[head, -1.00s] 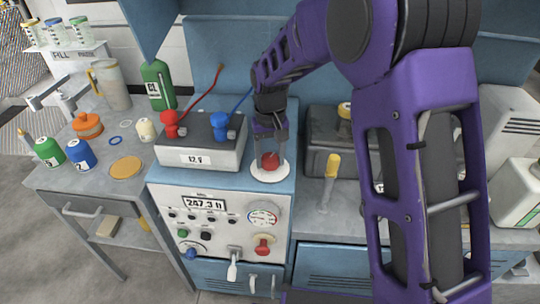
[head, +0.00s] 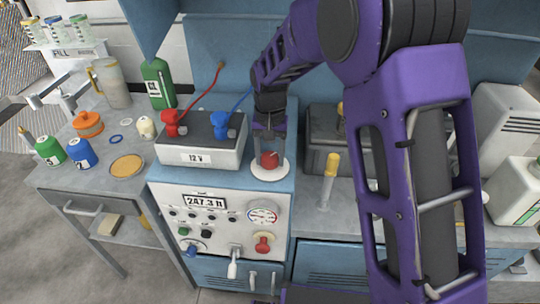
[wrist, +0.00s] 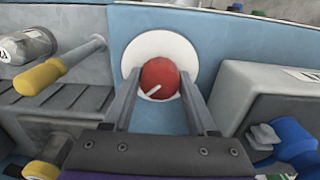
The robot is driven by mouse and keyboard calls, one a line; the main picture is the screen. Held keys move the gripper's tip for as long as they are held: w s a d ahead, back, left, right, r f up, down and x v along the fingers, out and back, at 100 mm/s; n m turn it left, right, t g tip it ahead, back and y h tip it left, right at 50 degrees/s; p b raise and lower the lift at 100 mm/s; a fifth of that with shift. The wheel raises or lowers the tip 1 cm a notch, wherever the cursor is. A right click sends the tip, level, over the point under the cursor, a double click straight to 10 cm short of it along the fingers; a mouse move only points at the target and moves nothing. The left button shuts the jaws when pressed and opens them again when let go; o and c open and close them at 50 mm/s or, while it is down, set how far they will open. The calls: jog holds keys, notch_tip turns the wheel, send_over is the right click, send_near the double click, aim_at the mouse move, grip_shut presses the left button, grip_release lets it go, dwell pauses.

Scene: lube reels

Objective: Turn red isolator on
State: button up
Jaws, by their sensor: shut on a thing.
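The red isolator (head: 269,160) is a round red knob on a white round plate (head: 271,175), set on the blue top of the console. In the wrist view the red knob (wrist: 160,77) carries a short white line that slants up to the right. My gripper (head: 269,156) points down over the knob, and its two fingers stand on either side of it. In the wrist view my gripper (wrist: 157,84) is shut on the knob, with the fingertips at its left and right sides.
A 12 V battery (head: 200,152) with red and blue clamps stands just left of my gripper. A yellow-handled tool (head: 331,172) stands to the right. The console front below holds a gauge (head: 263,215), buttons and a red knob. Bottles stand on the left bench.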

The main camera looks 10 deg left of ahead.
aim_at(270, 156)
jog(key=o, duration=1.4)
jog(key=shift+c, duration=0.2)
notch_tip(270, 156, up, 17)
jog(key=p, duration=0.2)
jog(key=shift+r, duration=0.2)
